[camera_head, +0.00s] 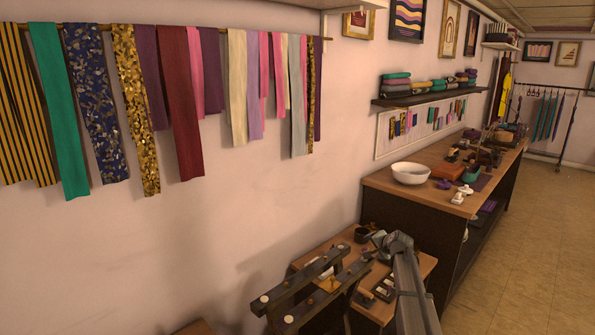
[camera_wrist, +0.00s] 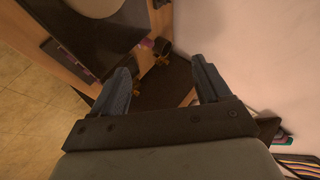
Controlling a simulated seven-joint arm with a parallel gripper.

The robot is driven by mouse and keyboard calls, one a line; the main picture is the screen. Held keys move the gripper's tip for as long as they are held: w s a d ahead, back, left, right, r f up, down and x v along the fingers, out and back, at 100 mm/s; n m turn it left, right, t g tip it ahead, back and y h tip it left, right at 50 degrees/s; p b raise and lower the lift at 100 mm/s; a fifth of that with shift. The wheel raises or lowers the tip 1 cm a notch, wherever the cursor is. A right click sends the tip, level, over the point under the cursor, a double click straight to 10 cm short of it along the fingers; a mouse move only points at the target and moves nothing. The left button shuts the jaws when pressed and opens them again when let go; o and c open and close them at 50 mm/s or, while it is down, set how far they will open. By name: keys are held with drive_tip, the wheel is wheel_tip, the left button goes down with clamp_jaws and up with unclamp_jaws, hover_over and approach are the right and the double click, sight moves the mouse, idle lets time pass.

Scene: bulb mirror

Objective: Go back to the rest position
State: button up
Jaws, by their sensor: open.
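In the wrist view my gripper (camera_wrist: 165,68) is open, with its two dark fingers spread apart. Nothing is between the fingers. In the head view my grey arm comes in from the bottom right and ends over the small wooden table (camera_head: 420,262). The fingers cannot be made out clearly there.
The small table carries dark wooden bars and several small items. A long counter (camera_head: 405,190) with a white bowl (camera_head: 410,173) stands to the right along the wall. Fabric strips hang from a rail (camera_head: 215,30) at the upper left. The floor (camera_head: 545,230) at the right is clear.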

drive_tip(key=s+d+f+g, duration=0.1)
drive_tip(key=s+d+f, duration=0.4)
drive_tip(key=s+f, duration=0.4)
drive_tip(key=s+a+f+n+g, duration=0.15)
drive_tip(key=s+a+f, duration=0.25)
drive_tip(key=s+f, duration=0.4)
drive_tip(key=s+a+f+n+g+y, duration=0.1)
drive_tip(key=s+a+f+g, duration=0.25)
drive_tip(key=s+f, duration=0.5)
drive_tip(key=s+a+f+n+g, duration=0.2)
drive_tip(key=s+a+f, duration=0.3)
drive_tip(key=s+f, duration=0.35)
drive_tip(key=s+a+f+n+g+h, duration=0.1)
drive_tip(key=s+f+n+g, duration=0.1)
drive_tip(key=s, duration=1.1)
drive_tip(key=s+a+f+n+g+h, duration=0.1)
drive_tip(key=s+f+g, duration=0.3)
drive_tip(key=s, duration=0.9)
drive_tip(key=s+a+f+n+g+h, duration=0.1)
drive_tip(key=s+a+f+n+g, duration=0.2)
drive_tip(key=s, duration=1)
